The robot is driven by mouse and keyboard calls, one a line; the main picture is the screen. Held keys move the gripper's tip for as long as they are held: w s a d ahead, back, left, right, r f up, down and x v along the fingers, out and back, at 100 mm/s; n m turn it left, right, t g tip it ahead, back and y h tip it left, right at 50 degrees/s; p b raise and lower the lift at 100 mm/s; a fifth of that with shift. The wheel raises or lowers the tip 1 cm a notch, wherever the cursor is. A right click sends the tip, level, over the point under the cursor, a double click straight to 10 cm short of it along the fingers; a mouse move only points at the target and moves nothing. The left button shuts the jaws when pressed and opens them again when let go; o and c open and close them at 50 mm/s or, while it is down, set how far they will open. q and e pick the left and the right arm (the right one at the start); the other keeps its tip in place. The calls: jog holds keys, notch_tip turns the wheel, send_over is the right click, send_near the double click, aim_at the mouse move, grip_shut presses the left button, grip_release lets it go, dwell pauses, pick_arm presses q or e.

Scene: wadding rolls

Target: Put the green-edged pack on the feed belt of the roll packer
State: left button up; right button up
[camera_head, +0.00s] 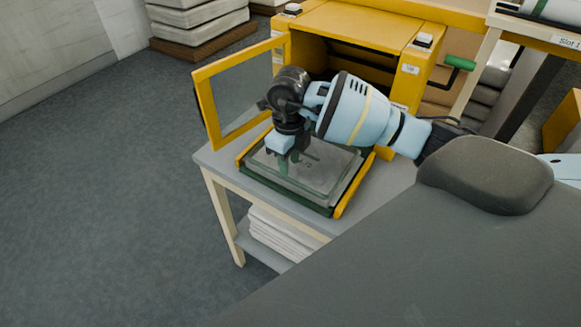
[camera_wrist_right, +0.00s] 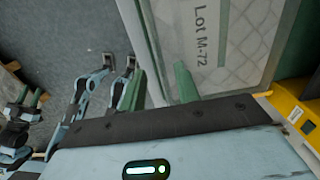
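The green-edged pack (camera_head: 318,181), a flat clear pack with pale grey contents, lies flat between the yellow side rails of the feed belt (camera_head: 331,211) in the head view. The right wrist view shows the pack (camera_wrist_right: 235,48) close up, with its green edge and the print "Lot M-72". My right gripper (camera_head: 290,165) points down over the pack's left part. In the wrist view its two green fingers (camera_wrist_right: 160,85) are apart with nothing visibly clamped between them. Parts that look like my left gripper show small at the wrist view's left edge; its opening is unclear.
The yellow roll packer (camera_head: 352,22) stands behind the belt, with its yellow-framed door (camera_head: 204,100) swung open at left. The grey table (camera_head: 216,160) carries the belt; white folded sheets (camera_head: 280,232) lie on its lower shelf. Stacked packs stand at the back left. The left floor is clear.

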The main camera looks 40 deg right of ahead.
notch_tip(320, 180, up, 10)
jog(key=shift+f, duration=0.15)
dwell(0.3)
